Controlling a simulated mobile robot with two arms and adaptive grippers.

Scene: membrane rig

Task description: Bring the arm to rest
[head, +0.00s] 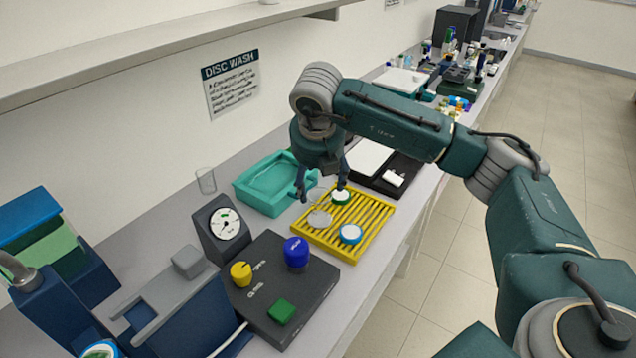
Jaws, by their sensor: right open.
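My right arm comes in from the right and reaches over the bench. Its gripper (322,191) points down, open, above the yellow slatted rack (367,237). A blue-rimmed disc (350,234) and a clear round dish (319,220) also lie on the rack. The other finger is near the edge of the teal tray (262,205). My left gripper is not in view.
A round gauge (226,224) and a dark control box (262,318) with blue, yellow and green controls stand in front left. A small clear beaker (206,181) is by the wall. A black tray (405,163) lies behind the rack. A shelf (130,50) overhangs the bench.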

